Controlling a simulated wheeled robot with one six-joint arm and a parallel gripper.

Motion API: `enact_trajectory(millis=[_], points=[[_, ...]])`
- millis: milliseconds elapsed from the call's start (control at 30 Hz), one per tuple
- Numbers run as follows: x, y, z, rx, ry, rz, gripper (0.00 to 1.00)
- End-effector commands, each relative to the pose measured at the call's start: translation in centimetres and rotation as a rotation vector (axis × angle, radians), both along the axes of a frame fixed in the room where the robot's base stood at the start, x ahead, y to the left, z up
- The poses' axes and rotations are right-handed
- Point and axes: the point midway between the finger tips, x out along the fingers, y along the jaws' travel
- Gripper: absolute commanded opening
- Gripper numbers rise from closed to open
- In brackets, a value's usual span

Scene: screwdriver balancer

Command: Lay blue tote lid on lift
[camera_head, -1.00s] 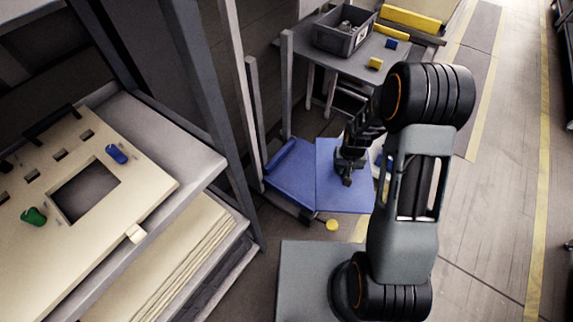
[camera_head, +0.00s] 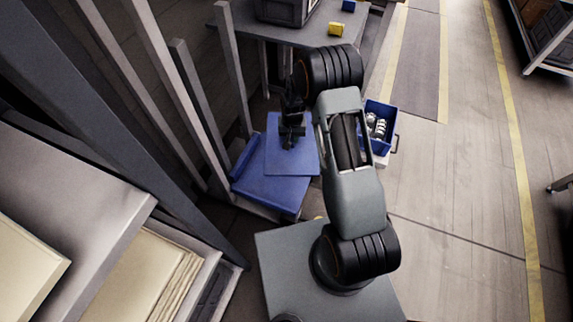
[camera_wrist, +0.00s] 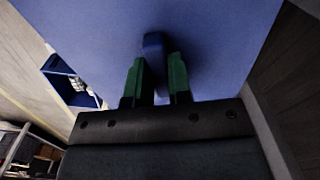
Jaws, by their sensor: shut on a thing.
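The blue tote lid (camera_head: 286,160) is a flat blue panel, seen below my gripper (camera_head: 291,140) in the head view. In the wrist view the lid (camera_wrist: 215,45) fills the upper part, and my gripper (camera_wrist: 158,80) has its green fingers shut on the lid's raised blue handle (camera_wrist: 153,52). The lift's blue platform (camera_head: 265,192) lies low at the foot of the grey posts. The lid overlaps the platform's far part in the picture; I cannot tell whether they touch. The open blue tote (camera_head: 382,112) with metal parts stands to the right, also in the wrist view (camera_wrist: 68,82).
A grey table (camera_head: 270,32) with a dark bin (camera_head: 285,10), a yellow block (camera_head: 335,29) and a blue block (camera_head: 348,5) stands behind. Grey posts (camera_head: 172,95) and a shelf (camera_head: 80,185) with pale boards are at the left. The floor (camera_head: 450,190) at the right is open.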

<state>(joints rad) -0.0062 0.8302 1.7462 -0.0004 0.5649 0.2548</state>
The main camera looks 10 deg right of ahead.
Motion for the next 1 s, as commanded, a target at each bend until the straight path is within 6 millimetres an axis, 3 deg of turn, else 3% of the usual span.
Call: enact_trajectory(millis=[33,200,400,533,700,1000], points=[[1.0,0.0,-4.6,0.000,0.001,-0.029,0.00],[4.0,-0.1,-12.1,0.000,0.000,-0.145,0.00],[6.6,-0.2,-19.3,0.001,-0.001,-0.259,0.00],[7.7,-0.3,-22.6,0.000,0.000,-0.314,0.00],[8.6,-0.3,-25.0,0.000,0.000,-0.360,0.00],[8.9,-0.3,-26.5,0.000,0.000,-0.382,0.00]])
